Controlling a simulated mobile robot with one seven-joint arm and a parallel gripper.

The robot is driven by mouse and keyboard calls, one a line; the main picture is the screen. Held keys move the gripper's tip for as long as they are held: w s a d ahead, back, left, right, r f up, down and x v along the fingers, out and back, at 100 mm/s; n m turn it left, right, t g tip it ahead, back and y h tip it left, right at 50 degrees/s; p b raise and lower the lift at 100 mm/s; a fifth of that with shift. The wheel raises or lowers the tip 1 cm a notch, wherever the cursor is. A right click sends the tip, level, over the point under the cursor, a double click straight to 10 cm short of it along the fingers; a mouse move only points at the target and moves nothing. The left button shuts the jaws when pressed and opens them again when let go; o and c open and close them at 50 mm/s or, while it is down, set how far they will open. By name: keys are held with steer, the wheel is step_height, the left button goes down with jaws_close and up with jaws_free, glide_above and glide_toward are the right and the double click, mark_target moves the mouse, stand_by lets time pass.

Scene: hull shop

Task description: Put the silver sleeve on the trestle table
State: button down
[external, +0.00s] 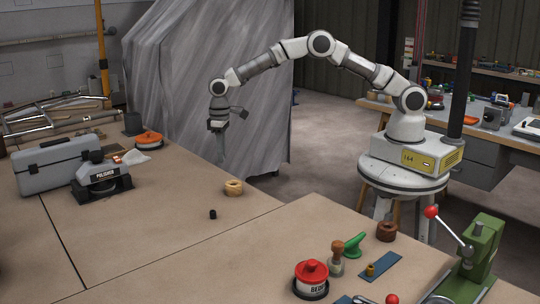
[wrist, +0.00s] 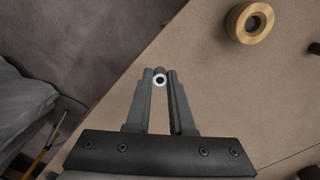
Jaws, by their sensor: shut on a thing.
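My gripper (wrist: 160,84) is shut on a small silver sleeve (wrist: 160,76), whose round end with a dark bore shows between the fingertips in the wrist view. In the external view my gripper (external: 222,160) points down by the far edge of the large tan table (external: 180,220); the sleeve cannot be made out there. In the wrist view the fingertips appear over the tan tabletop (wrist: 225,95), near its diagonal edge. Another table (external: 375,104) with wooden legs stands at the back right. The pictures do not settle which table is the trestle table.
A wooden ring (external: 233,187) and a small black cylinder (external: 213,214) lie near my gripper. A grey toolbox (external: 55,165), a polisher (external: 100,180) and an orange-topped round item (external: 149,140) stand left. A red-lidded tin (external: 311,279) and green press (external: 480,255) stand front right. Mid-table is clear.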

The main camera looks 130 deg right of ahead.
mark_target(220, 178)
steer(key=shift+w+a+f, duration=0.35)
steer(key=shift+w+f, duration=0.15)
steer(key=shift+w, duration=0.25)
steer(key=shift+f, duration=2)
steer(key=shift+f+b, duration=0.1)
steer(key=shift+b, duration=0.2)
steer(key=shift+f, duration=0.15)
steer(key=c, duration=0.8)
jaws_free()
